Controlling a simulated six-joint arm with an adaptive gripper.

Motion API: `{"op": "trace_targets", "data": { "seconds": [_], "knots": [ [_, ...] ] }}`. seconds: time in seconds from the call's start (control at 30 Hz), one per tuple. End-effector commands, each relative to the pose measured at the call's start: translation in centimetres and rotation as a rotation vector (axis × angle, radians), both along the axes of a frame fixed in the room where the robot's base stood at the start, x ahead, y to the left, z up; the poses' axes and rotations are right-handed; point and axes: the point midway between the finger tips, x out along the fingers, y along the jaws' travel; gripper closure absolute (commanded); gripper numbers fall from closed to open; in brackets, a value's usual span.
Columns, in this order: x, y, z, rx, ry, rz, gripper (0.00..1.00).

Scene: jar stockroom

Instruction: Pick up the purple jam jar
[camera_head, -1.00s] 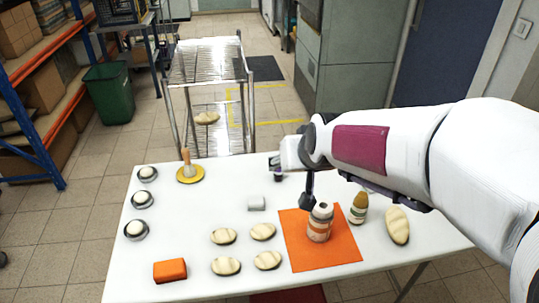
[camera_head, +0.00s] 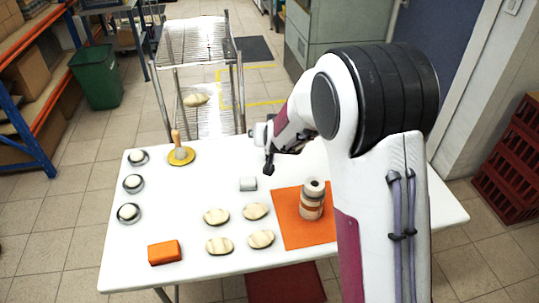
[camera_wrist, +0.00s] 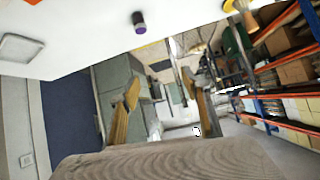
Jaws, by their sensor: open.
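The purple jam jar (camera_wrist: 139,22), small and dark with a purple part, shows near the top of the wrist view, at the white table's edge. I cannot make it out in the head view, where my arm covers that part of the table. My gripper (camera_head: 263,152) is over the table's far side. In the wrist view its two tan-padded fingers (camera_wrist: 164,108) stand wide apart with nothing between them. The jar lies above and outside the finger gap in that picture.
A wire rack (camera_head: 197,42) stands beyond.

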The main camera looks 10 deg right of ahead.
Motion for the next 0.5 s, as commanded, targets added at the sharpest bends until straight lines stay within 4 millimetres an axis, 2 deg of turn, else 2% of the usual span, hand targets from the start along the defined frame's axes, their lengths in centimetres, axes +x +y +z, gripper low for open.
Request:
{"op": "trace_targets", "data": {
  "seconds": [0.03,0.2,0.5],
  "knots": [
    [0.7,0.0,-1.1,-0.003,-0.004,-0.005,0.52],
    [2.7,-0.3,-3.9,-0.015,-0.035,-0.025,0.52],
    [5.4,-1.0,-9.4,-0.042,-0.089,-0.065,0.52]
  ]
}}
